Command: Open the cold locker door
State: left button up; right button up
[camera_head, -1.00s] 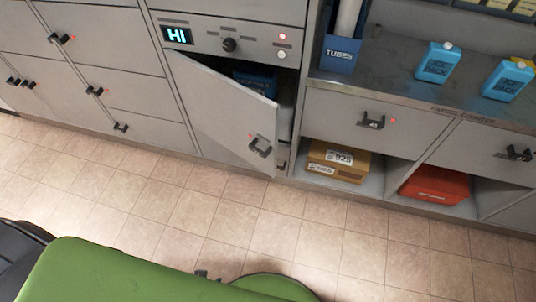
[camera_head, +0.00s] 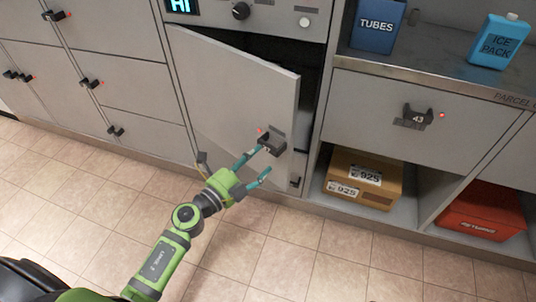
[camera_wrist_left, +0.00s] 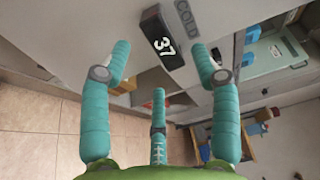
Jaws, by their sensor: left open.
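The cold locker door (camera_head: 225,95) is a grey panel, standing partly open with its free edge to the right and a dark gap behind it. Its black handle (camera_head: 271,141) is near the free edge, with a small red light beside it. In the left wrist view the handle (camera_wrist_left: 162,38) bears the number 37, next to a COLD label (camera_wrist_left: 187,18). My left gripper (camera_head: 259,166) is open and empty, its teal fingers just in front of and below the handle. The handle is just beyond the fingertips (camera_wrist_left: 161,60) in the wrist view. My right gripper is not in view.
A control panel (camera_head: 270,20) with a knob is above the door. To the right are a drawer (camera_head: 370,120), a cardboard box (camera_head: 365,178) and a red box (camera_head: 484,211) in low bays. Grey lockers (camera_head: 110,60) line the left. The tiled floor (camera_head: 70,200) in front is clear.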

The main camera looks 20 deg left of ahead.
aim_at(267, 151)
pick_arm(q)
jog(key=x, duration=0.5)
jog(key=shift+w+d, duration=0.15)
jog(key=shift+w, duration=0.15)
grip_shut()
